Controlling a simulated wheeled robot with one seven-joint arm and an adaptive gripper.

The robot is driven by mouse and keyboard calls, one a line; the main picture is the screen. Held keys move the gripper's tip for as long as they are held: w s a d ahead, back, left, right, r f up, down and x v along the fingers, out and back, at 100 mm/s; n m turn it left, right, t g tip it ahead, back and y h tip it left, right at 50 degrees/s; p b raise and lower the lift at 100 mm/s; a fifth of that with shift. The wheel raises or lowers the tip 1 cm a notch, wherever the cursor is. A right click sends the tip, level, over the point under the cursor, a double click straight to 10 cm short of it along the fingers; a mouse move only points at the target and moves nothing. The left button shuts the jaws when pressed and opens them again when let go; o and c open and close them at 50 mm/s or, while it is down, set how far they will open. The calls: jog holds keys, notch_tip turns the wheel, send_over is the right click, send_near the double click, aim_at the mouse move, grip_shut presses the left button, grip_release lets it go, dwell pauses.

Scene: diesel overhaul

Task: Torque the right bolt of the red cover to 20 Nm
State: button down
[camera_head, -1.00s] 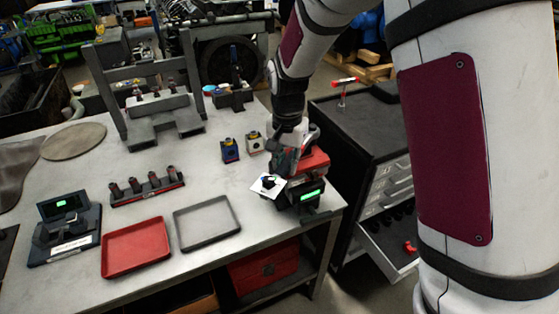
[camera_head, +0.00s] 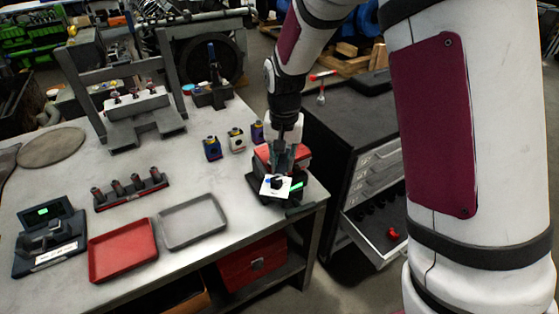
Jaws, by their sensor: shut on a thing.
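My gripper (camera_head: 282,166) points down over a red and dark block with a green-lit display (camera_head: 297,187) at the table's right front corner. It is shut on a dark tool with a white square plate (camera_head: 268,188), which shows just in front of the block. The fingers hide most of the tool. Red surfaces (camera_head: 264,152) show on both sides of the fingers; I cannot tell whether these are the red cover, and its bolts cannot be made out. Whether the tool touches the block is unclear.
A red tray (camera_head: 123,277), a grey tray (camera_head: 193,246), a rack (camera_head: 130,203) and a display unit (camera_head: 45,245) lie left. A grey frame (camera_head: 150,140) stands behind. A drawer cabinet (camera_head: 365,185) is right.

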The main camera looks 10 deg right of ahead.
jog(key=shift+s+d+n, duration=0.25)
jog(key=shift+d+n, duration=0.55)
jog(key=shift+d, duration=0.15)
jog(key=shift+a, duration=0.15)
jog(key=shift+w+a+r, duration=0.1)
jog(key=shift+w+a, duration=0.1)
jog(key=shift+a, duration=0.15)
jog(key=shift+a, duration=0.1)
jog(key=shift+a, duration=0.1)
jog(key=shift+w+a+m, duration=0.15)
jog(key=shift+a+m, duration=0.1)
jog(key=shift+m, duration=0.05)
jog(key=shift+w+a+m, duration=0.2)
jog(key=shift+a+m, duration=0.1)
jog(key=shift+a, duration=0.1)
